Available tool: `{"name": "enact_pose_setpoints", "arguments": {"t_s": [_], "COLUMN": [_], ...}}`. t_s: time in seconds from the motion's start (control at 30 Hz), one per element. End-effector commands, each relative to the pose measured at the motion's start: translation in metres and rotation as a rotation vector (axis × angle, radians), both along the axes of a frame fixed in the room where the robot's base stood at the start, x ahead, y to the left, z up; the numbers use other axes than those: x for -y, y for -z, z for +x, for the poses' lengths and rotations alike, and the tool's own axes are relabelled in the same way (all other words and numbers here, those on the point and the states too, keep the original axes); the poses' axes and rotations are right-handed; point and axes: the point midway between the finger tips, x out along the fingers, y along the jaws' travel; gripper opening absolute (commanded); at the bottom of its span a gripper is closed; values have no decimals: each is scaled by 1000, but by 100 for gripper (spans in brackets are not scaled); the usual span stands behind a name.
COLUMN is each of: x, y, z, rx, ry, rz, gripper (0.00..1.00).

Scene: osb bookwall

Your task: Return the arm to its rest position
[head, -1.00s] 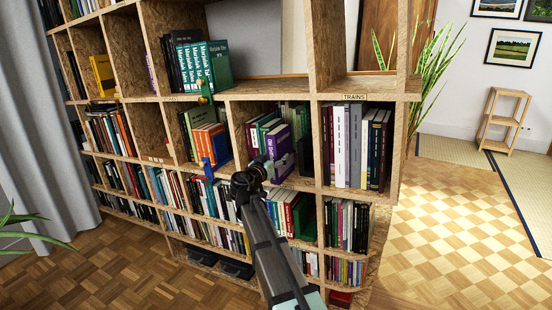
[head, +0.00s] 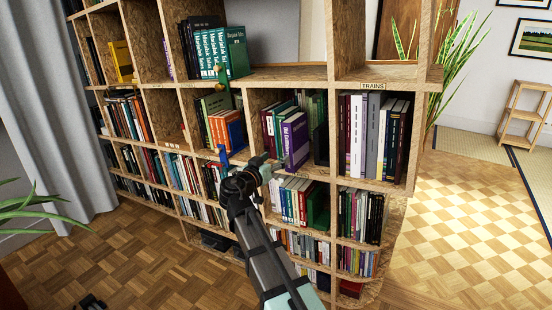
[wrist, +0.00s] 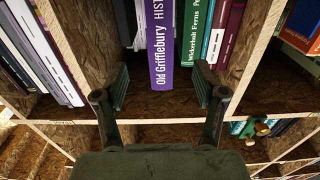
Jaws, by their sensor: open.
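My gripper (head: 266,168) is in front of the bookshelf (head: 352,87), just left of and below the purple book's lower edge in the head view. In the wrist view my gripper (wrist: 162,90) is open, its two fingers apart and nothing clasped. The purple book (head: 295,140), titled "Old Grifflebury", stands upright in its compartment. In the wrist view the purple book (wrist: 160,45) is straight ahead, beyond the gap between the fingertips. My arm reaches up from the bottom of the head view.
Green books (wrist: 194,35) stand beside the purple book. A blue bookend-like piece (head: 224,157) is at the shelf edge left of my gripper. A plant (head: 40,207) is at far left. Wood floor (head: 110,262) lies open in front of the shelf.

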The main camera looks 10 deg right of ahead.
Motion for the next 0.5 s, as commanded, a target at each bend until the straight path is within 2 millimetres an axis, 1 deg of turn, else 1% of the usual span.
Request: {"name": "enact_pose_setpoints", "arguments": {"t_s": [0.17, 0.27, 0.37, 0.47, 0.5], "x": [1, 6, 13, 17, 19], "y": [0, 7, 31, 86, 109], "z": [-1, -5, -19, -39, -47], "rx": [-31, -104, -245, -445, -522], "ry": [6, 33, 63, 72, 73], "rz": [-33, -66, -58, -30, -20], "gripper": [70, 70, 70, 70, 70]}}
